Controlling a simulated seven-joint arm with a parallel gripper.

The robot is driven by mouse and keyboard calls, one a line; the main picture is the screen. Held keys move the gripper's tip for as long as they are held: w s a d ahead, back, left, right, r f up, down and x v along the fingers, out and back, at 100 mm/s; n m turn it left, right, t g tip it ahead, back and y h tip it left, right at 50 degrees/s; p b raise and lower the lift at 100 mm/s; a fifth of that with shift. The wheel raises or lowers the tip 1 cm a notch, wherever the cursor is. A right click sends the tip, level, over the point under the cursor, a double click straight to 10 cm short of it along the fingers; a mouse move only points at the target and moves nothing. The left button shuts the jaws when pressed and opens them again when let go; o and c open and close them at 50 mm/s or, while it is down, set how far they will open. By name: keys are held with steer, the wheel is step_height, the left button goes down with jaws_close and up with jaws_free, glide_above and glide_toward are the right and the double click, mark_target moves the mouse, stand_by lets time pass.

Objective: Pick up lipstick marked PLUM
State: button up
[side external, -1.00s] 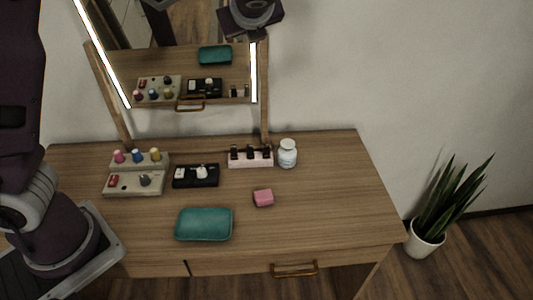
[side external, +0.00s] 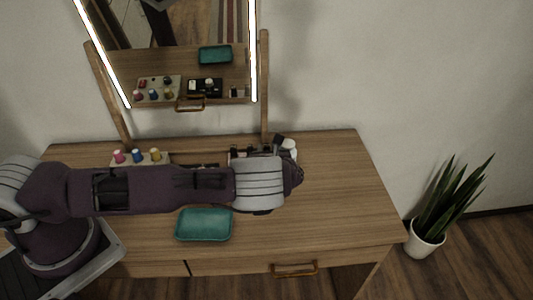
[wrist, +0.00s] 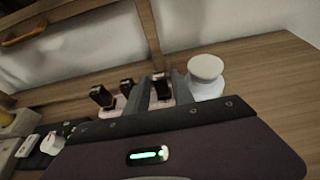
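Several black-capped lipsticks stand in a pink holder, mostly hidden by my arm in the side view, where its left end (side external: 233,159) shows. In the wrist view, two lipsticks (wrist: 102,96) (wrist: 127,87) stand left of my gripper. A third lipstick (wrist: 161,86) stands between the grey fingers of my gripper (wrist: 161,92), at the right end of the holder. The fingers are apart, one on each side of it, and the pink holder shows between them. I cannot read any label, so I cannot tell which one is PLUM.
A white-lidded jar (wrist: 205,72) stands close to the right finger. A black tray (wrist: 45,142) with a white item is at the left. The mirror (side external: 190,50) rises behind. The table's right side is clear.

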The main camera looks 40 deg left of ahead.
mark_target(266, 145)
steer(key=x, duration=0.5)
steer(key=shift+a+r, duration=0.1)
steer(key=shift+r, duration=0.05)
jaws_close()
